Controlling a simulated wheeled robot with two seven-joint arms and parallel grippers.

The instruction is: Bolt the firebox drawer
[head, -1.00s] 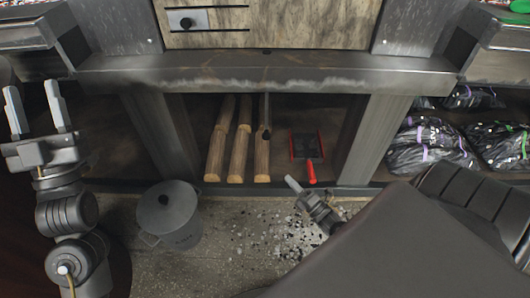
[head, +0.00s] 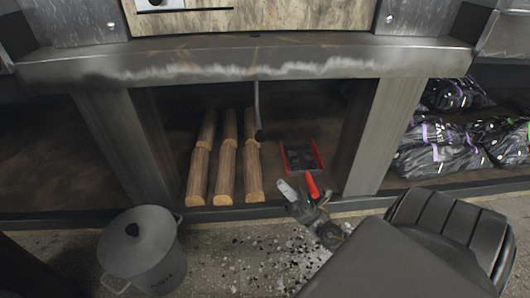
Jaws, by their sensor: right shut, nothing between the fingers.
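A pale wooden panel (head: 275,16) shows at the top edge, cut off by the frame; I cannot tell for certain that it is the firebox drawer. A dark knob on a light plate (head: 157,4), possibly the bolt, is only partly visible at its upper left. My right gripper (head: 287,189) is shut and empty, low in front of the shelf opening, well below the panel. Its pale fingertip shows close to the red handle in the picture; I cannot tell if they touch. My left gripper is out of view.
A thick grey ledge (head: 300,62) runs below the panel. Under it are several logs (head: 228,165), a thin hanging rod (head: 257,105) and a red-handled shovel (head: 312,186). A lidded bucket (head: 140,250) stands left, black bags (head: 440,155) right. Debris (head: 270,255) litters the floor.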

